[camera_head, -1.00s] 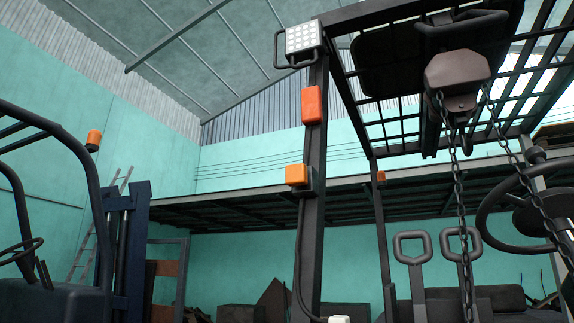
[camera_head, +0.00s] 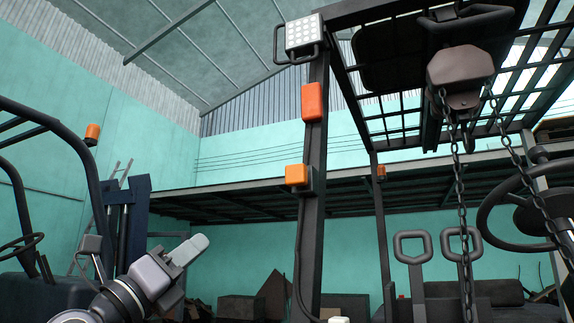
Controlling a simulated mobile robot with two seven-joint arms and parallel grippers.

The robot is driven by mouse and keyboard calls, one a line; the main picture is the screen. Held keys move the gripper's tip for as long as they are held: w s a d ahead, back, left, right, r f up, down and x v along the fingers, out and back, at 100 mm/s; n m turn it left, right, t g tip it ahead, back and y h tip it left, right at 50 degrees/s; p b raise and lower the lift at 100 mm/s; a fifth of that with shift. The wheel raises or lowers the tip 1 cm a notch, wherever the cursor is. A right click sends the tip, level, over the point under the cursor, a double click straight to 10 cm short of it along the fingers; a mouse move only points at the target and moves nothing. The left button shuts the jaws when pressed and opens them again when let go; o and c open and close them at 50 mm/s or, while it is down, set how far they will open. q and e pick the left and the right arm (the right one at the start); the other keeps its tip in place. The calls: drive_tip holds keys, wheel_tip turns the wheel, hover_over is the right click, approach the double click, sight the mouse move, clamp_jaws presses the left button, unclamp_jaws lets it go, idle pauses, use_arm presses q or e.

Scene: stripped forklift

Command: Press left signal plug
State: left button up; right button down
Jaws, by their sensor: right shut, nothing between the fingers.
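Two orange signal lamps sit on the dark upright post: an upper one (camera_head: 313,102) and a lower, squarer one (camera_head: 297,175). A thin dark cable (camera_head: 297,255) runs down the post from the lower lamp. It leads to a small white block (camera_head: 339,320), perhaps the plug, cut by the bottom edge.
A white work light (camera_head: 304,36) tops the post under the roof grille. Chains (camera_head: 462,220) hang at the right, beside two handles (camera_head: 412,248) and a steering wheel (camera_head: 500,215). Another dark vehicle (camera_head: 50,290) stands at the left.

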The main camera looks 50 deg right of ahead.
use_arm(q)
drive_tip(key=shift+r+p, duration=0.5)
drive_tip(key=shift+r, duration=0.05)
use_arm(e)
drive_tip(key=s+r+m+t+y, duration=0.3)
drive_tip(key=s+r+y, duration=0.4)
drive_tip(key=s+r, duration=0.5)
wheel_tip(320, 180, up, 4)
drive_tip(key=shift+a+f+m+t+y, duration=0.25)
drive_tip(key=shift+m+t+y, duration=0.05)
drive_tip(key=shift+m, duration=0.3)
use_arm(q)
drive_tip(key=shift+d, duration=0.15)
use_arm(e)
drive_tip(key=shift+d, duration=0.1)
